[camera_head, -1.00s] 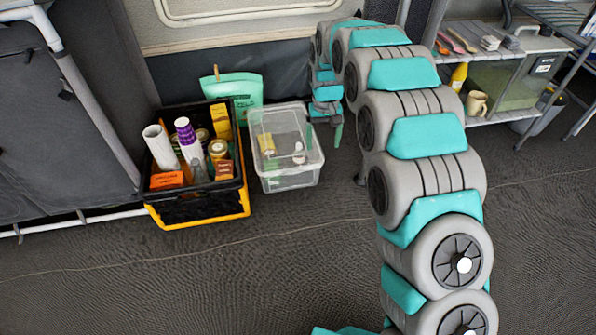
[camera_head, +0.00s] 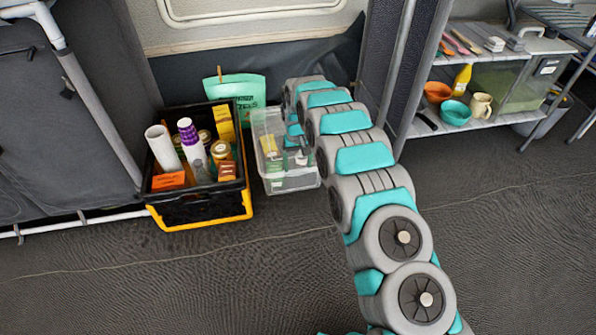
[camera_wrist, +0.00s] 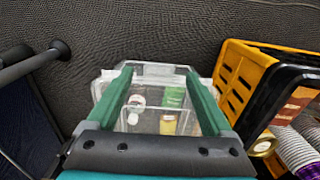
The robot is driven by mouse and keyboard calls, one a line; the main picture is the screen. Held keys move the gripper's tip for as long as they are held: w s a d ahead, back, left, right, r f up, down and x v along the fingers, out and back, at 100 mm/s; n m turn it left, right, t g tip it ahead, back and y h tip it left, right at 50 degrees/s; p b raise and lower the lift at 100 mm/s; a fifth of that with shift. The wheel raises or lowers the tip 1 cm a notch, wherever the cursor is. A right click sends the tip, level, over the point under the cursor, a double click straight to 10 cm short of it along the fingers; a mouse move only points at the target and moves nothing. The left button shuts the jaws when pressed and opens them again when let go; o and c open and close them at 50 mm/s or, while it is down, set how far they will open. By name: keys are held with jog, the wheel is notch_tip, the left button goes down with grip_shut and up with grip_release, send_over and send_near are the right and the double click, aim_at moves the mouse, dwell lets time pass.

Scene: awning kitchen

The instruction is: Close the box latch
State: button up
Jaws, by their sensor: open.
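The clear plastic box (camera_head: 284,183) stands on the floor, partly hidden behind my arm in the head view. In the wrist view the box (camera_wrist: 148,126) lies below and between my fingers, with small items showing through it. My gripper (camera_wrist: 160,72) is open, its two green fingers spread over the box with nothing held. The fingertips are near the box's far edge in that view; I cannot tell whether they touch it. A pale clear strip of that edge shows between the tips. I cannot make out the latch's position. In the head view the fingertips are mostly hidden.
A black and yellow crate (camera_head: 247,203) with jars and tubes stands close to the box's left. A green bag (camera_head: 240,92) is behind it. A shelf (camera_head: 470,124) with bowls and a mug is at the right. The floor in front is clear.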

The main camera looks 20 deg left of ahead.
aim_at(298, 171)
jog(key=shift+f, duration=2)
grip_shut()
